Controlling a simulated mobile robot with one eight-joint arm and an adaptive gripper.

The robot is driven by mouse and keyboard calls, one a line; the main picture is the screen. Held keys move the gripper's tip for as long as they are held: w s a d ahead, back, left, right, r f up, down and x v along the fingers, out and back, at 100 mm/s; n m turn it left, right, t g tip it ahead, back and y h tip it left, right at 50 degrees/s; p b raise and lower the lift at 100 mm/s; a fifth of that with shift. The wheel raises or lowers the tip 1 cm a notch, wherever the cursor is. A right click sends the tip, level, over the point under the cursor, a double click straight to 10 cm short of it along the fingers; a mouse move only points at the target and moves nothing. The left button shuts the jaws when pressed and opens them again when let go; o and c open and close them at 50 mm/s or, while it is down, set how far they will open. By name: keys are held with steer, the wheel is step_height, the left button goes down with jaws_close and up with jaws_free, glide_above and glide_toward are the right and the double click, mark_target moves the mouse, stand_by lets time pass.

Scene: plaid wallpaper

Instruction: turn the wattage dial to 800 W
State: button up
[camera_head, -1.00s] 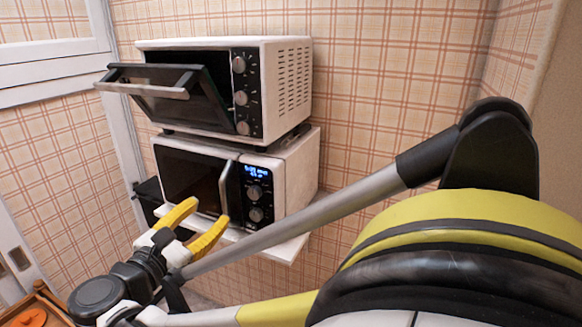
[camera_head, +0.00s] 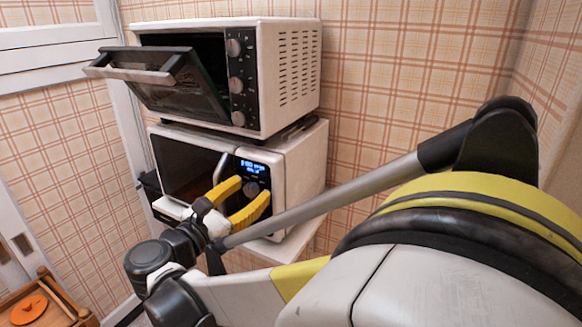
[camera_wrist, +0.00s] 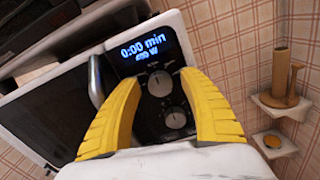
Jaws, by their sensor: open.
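The white microwave (camera_head: 303,165) has a black control panel with a lit blue display (camera_wrist: 152,50). The display reads 0:00 min and a wattage whose first digit is too blurred to tell. Below it are an upper dial (camera_wrist: 160,84) and a lower dial (camera_wrist: 177,120); I cannot read which is the wattage dial. My gripper (camera_head: 254,187) is open in front of the panel, its yellow fingers pointing at it. In the wrist view my gripper (camera_wrist: 160,79) has a fingertip on either side of the upper dial; contact cannot be told. In the head view the fingers hide the lower dial.
A toaster oven (camera_head: 290,75) stands on the microwave, its door (camera_head: 170,90) hanging partly open. The microwave door handle (camera_wrist: 96,80) is left of my fingers. Small wall shelves (camera_wrist: 280,105) with wooden items are at the right. A wooden tray (camera_head: 60,312) is at lower left.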

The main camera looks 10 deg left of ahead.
steer(key=shift+w+d, duration=0.15)
steer(key=shift+w, duration=0.15)
jaws_close()
